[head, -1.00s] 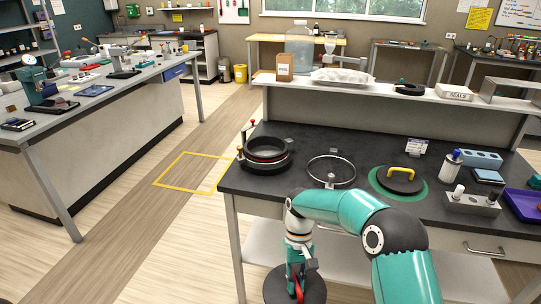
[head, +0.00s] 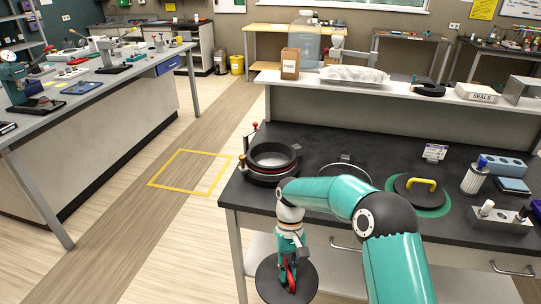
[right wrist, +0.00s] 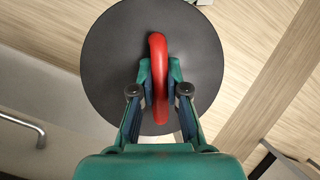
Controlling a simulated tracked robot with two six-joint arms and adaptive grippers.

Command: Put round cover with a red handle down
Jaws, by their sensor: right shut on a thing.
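The round cover is a dark grey disc (head: 270,284) with a red handle (right wrist: 158,62). My right gripper (head: 290,262) points down and is shut on the red handle, with the disc hanging beneath it. In the right wrist view my right gripper (right wrist: 165,85) has one finger on each side of the handle. The cover is held in front of the dark bench's front edge, with the floor below it. My left gripper is not in view.
The dark bench (head: 325,150) carries a black ring port (head: 272,158) with a red-knobbed clamp, a thin metal ring (head: 345,162) partly behind my arm, and a black cover with a yellow handle (head: 415,190) on a green ring. A yellow rectangle (head: 190,172) marks clear floor at left.

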